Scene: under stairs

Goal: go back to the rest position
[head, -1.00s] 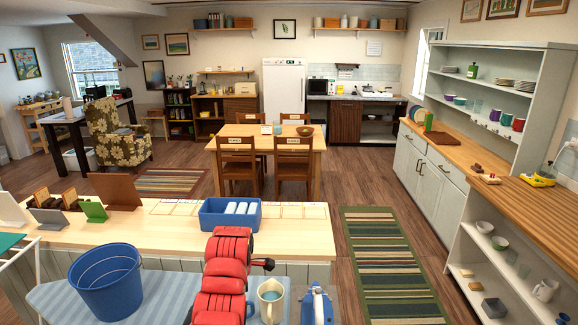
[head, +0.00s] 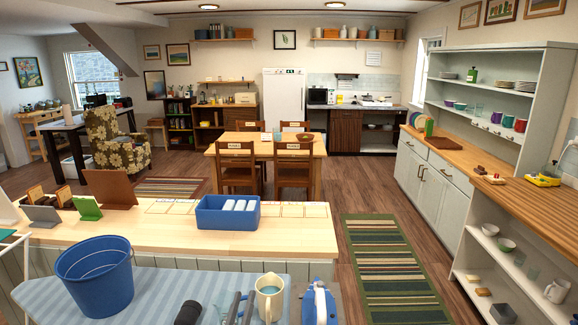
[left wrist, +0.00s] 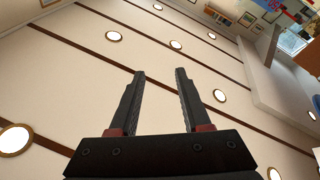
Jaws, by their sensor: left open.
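My left gripper (head: 242,306) shows at the bottom edge of the head view as two dark upright fingers, with a small gap between them. They are just left of a cream jug (head: 269,299) in the picture. In the left wrist view the same gripper (left wrist: 160,74) is open and empty, its fingers apart against the ceiling. My right gripper is not in view. Most of my left arm is out of the head view.
A striped ironing board (head: 165,285) in front holds a blue bucket (head: 96,280), the jug and a blue iron (head: 319,304). Behind it a wooden counter (head: 165,225) carries a blue bin (head: 228,222). Open floor with a striped rug (head: 390,265) lies to the right.

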